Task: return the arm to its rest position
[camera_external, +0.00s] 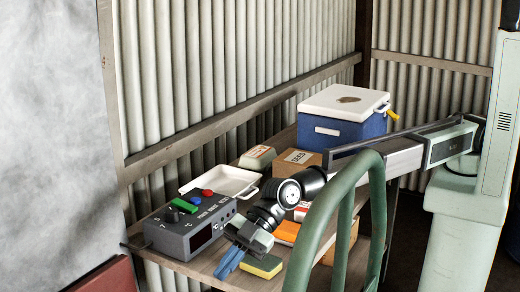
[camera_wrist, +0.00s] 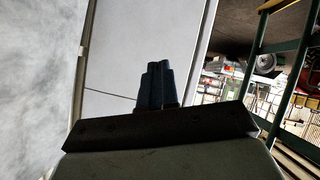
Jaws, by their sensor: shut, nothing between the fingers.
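My gripper (camera_external: 222,270) is at the front of the wooden shelf, with its blue fingers pointing down and to the left. The fingers are shut with nothing between them. They are between the grey control box and the yellow sponge (camera_external: 262,266), in front of the shelf's near edge as the picture shows it. I cannot tell how close they are to either. In the wrist view the shut blue fingers (camera_wrist: 158,68) point up towards a pale grey panel.
A grey control box (camera_external: 205,238) with red, green and blue pieces on top stands left on the shelf (camera_external: 205,268). Behind are a white tray (camera_external: 225,182), a cardboard box (camera_external: 283,168) and a blue cooler (camera_external: 345,131). A green tubular frame (camera_external: 318,222) rises in front of my arm.

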